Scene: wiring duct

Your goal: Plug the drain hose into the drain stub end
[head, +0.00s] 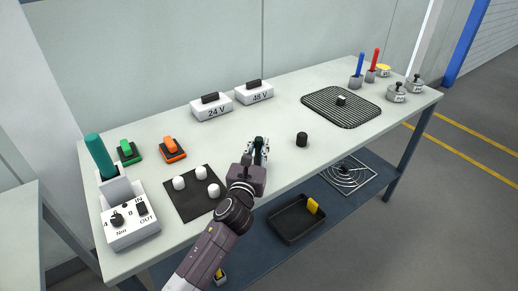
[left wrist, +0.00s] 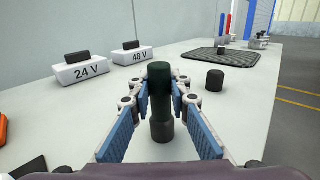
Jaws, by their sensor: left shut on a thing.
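No drain hose or drain stub that I can make out shows in either view. My left gripper (head: 261,146) is over the middle front of the table. It is shut on a dark cylinder (left wrist: 161,103), which stands upright between the blue-padded fingers in the left wrist view. The cylinder has a dark green upper part and a narrower neck above a black lower part. I cannot tell whether its base touches the table. A short black cylinder (head: 302,139) stands apart to the right, also in the left wrist view (left wrist: 215,80). My right gripper is not in view.
White boxes marked 24 V (head: 212,112) and 48 V (head: 254,96) stand behind. A black mat (head: 187,206) with white knobs lies left, near a control box (head: 130,228). A ribbed black mat (head: 325,103) lies right. A tray (head: 285,228) sits on the lower shelf.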

